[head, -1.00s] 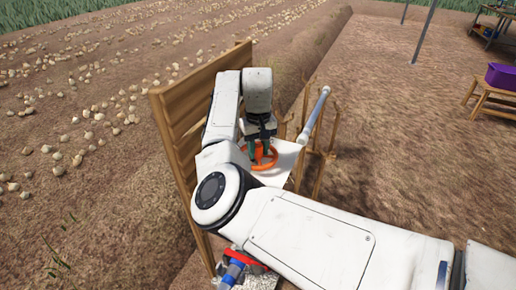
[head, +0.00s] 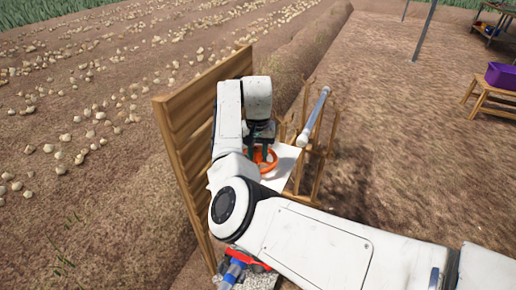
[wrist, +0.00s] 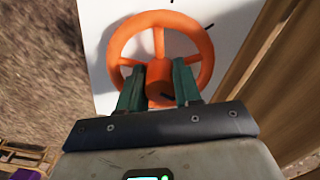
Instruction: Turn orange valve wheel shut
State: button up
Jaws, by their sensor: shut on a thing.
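The orange valve wheel (wrist: 202,41) lies in front of a white panel (wrist: 97,55) in the wrist view. It also shows in the head view (head: 269,166), partly hidden by my gripper. My gripper (wrist: 162,88) has its two green fingers on either side of the wheel's lower spoke and hub, shut on the wheel. In the head view my gripper (head: 262,152) points down onto the wheel. The fingertips are partly hidden there by the wrist.
A wooden plank wall (head: 188,135) stands close to the left of my arm. A grey-white pipe (head: 315,116) leans on a wooden frame (head: 322,165) to the right. A red and blue fitting (head: 238,266) is below. Open soil lies to the right, with a purple crate (head: 502,74) on a bench.

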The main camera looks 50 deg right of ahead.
aim_at(256, 150)
jog(key=m+p, duration=0.2)
jog(key=m, duration=0.7)
jog(key=m+p, duration=0.1)
jog(key=m, duration=0.3)
jog(key=shift+w+a, duration=0.1)
jog(key=shift+w, duration=0.1)
dwell(0.5)
jog(key=o, duration=1)
jog(key=shift+o, duration=0.2)
notch_tip(256, 150, up, 11)
jog(key=shift+f+b, duration=0.1)
jog(key=shift+b, duration=0.45)
